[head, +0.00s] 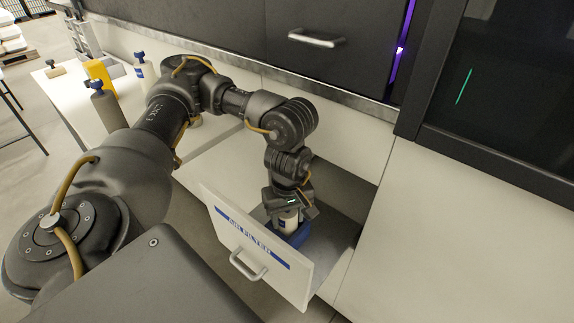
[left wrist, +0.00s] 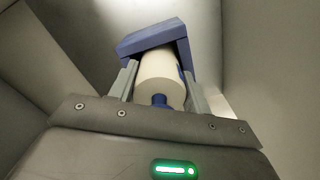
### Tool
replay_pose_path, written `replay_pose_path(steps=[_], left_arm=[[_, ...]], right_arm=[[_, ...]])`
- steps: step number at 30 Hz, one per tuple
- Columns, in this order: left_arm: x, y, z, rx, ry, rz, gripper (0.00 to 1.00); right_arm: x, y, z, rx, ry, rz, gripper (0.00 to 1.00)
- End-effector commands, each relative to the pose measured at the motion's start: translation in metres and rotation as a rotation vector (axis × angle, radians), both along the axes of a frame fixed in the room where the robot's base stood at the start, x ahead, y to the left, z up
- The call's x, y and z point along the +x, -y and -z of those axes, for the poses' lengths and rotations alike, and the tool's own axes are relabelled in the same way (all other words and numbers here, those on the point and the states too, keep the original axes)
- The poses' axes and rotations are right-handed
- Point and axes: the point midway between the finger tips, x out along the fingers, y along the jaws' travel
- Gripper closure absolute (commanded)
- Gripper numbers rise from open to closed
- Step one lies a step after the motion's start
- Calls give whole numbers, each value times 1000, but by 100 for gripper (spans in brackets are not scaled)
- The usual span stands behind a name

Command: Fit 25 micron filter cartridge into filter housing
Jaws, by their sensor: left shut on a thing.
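The filter cartridge (head: 289,224) is a white cylinder with a blue knob on its end. In the left wrist view the cartridge (left wrist: 161,78) lies between the two grey fingers of my left gripper (left wrist: 160,92). My left gripper (head: 287,212) points down into the open drawer and is shut on the cartridge. The blue filter housing (head: 302,236) is in the drawer at the cartridge's lower end, and it shows in the left wrist view (left wrist: 150,40) around the far end. How deep the cartridge sits is hidden. My right gripper is not in view.
The drawer front (head: 225,222) has a blue FILTER label and a handle (head: 247,265). Drawer walls stand close around my gripper. On the counter at left are a grey blue-topped bottle (head: 109,111), a white blue-topped container (head: 144,71) and a yellow object (head: 99,72). Dark cabinet doors (head: 335,60) stand behind.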

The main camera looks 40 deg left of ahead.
Motion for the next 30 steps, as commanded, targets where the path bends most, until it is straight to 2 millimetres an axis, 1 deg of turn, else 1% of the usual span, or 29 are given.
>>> replay_pose_path(steps=[1,5,14,17,20,27,30], left_arm=[[0,0,0,0,0,0,48],[0,0,0,0,0,0,31],[0,0,-1,0,0,0,30],[1,0,-6,0,2,0,30],[2,0,-23,0,6,2,30],[1,0,-75,0,6,2,30],[1,0,-94,0,4,0,30]], right_arm=[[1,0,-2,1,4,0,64],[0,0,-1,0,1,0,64],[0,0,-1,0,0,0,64],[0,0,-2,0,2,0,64],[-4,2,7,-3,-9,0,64],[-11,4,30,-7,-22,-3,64],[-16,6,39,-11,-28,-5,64]])
